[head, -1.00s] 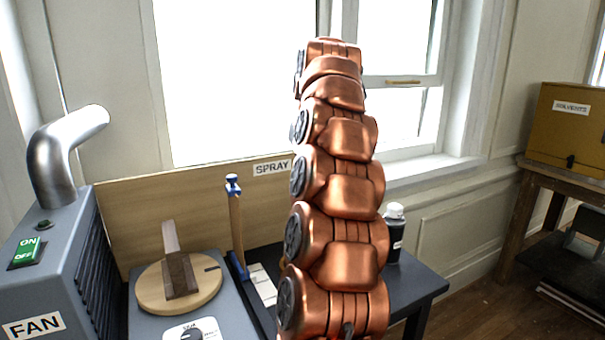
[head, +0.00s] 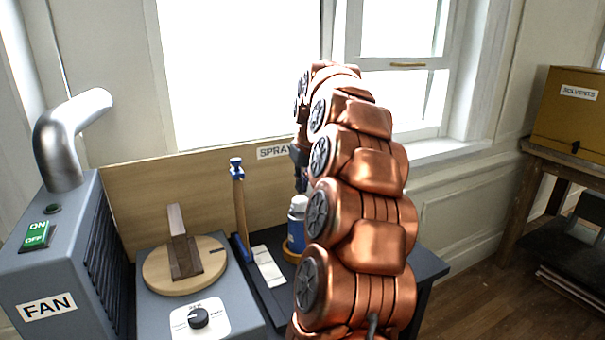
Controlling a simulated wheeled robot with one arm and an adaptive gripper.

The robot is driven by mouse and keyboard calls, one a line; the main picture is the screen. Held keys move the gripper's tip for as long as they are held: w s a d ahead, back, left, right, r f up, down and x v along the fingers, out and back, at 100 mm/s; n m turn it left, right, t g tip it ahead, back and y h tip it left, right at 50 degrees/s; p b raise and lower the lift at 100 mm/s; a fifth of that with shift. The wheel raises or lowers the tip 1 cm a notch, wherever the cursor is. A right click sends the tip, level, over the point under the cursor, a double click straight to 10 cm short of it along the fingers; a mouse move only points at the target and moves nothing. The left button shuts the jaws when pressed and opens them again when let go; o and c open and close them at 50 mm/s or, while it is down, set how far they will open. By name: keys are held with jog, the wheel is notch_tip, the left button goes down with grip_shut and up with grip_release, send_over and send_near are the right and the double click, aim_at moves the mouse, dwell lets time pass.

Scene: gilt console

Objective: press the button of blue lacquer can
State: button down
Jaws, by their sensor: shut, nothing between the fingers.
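The blue lacquer can (head: 296,233) stands upright on the dark table, with a white top and an amber ring or holder around its lower part. My arm hides its right side, and I cannot make out the button on top. My gripper (head: 300,180) shows as a small dark shape just above the can, pointing down and shut. Most of it is hidden behind my copper arm, and I cannot tell whether it touches the can.
A wooden board with the SPRAY label (head: 275,152) stands behind. A turntable (head: 158,275) with a knob and a grey FAN box (head: 45,265) are at left.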

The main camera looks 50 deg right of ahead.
aim_at(302, 200)
jog(key=shift+f, duration=0.95)
jog(key=shift+f, duration=0.1)
jog(key=shift+f+b, duration=0.45)
jog(key=shift+f, duration=0.15)
jog(key=shift+s+a+f, duration=0.1)
jog(key=shift+a+f, duration=0.05)
jog(key=shift+f, duration=0.4)
notch_tip(302, 200, up, 6)
jog(key=shift+f+p, duration=0.2)
jog(key=shift+p, duration=0.65)
jog(key=b+v, duration=0.1)
jog(key=v, duration=0.8)
jog(key=shift+r, duration=0.4)
